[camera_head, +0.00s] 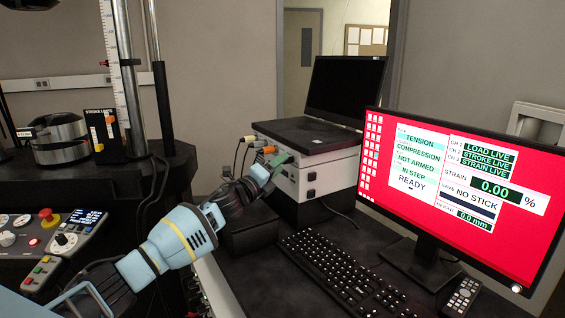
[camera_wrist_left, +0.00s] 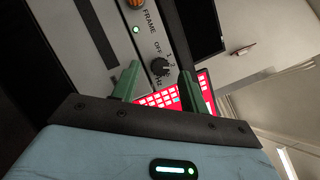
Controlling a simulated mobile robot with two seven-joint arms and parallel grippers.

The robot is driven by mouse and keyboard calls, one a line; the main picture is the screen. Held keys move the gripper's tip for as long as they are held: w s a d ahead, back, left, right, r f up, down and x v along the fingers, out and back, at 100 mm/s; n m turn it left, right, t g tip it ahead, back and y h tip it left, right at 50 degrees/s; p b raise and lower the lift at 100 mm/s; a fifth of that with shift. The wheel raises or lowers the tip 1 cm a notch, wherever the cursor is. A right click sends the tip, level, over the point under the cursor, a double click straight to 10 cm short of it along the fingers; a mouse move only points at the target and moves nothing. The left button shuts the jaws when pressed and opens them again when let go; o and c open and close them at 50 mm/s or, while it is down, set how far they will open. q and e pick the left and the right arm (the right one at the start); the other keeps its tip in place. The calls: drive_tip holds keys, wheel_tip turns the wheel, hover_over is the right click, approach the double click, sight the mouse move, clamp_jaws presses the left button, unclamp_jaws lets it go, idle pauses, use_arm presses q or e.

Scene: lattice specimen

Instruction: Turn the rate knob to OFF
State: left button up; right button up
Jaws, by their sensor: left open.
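The rate knob (camera_wrist_left: 160,67) is a small black dial in the left wrist view, with OFF, 1, 2 and Hz marked around it. I cannot make out where its pointer stands. It is on the front of a pale instrument box (camera_head: 335,176); in the head view my gripper seems to hide it. My left gripper (camera_head: 280,160) is at the box's left front. In the left wrist view its green fingers (camera_wrist_left: 160,72) are open, and the knob shows between their tips. I cannot tell whether they touch it. My right gripper is not in view.
A dark laptop (camera_head: 345,92) stands on the box. An orange knob (camera_wrist_left: 137,4) and a lit green lamp (camera_wrist_left: 136,30) are near the dial. A keyboard (camera_head: 335,272) and a monitor (camera_head: 455,185) with a red screen are to the right. A control panel (camera_head: 40,245) is at left.

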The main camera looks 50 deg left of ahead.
use_arm(q)
drive_tip(key=shift+x, duration=1.25)
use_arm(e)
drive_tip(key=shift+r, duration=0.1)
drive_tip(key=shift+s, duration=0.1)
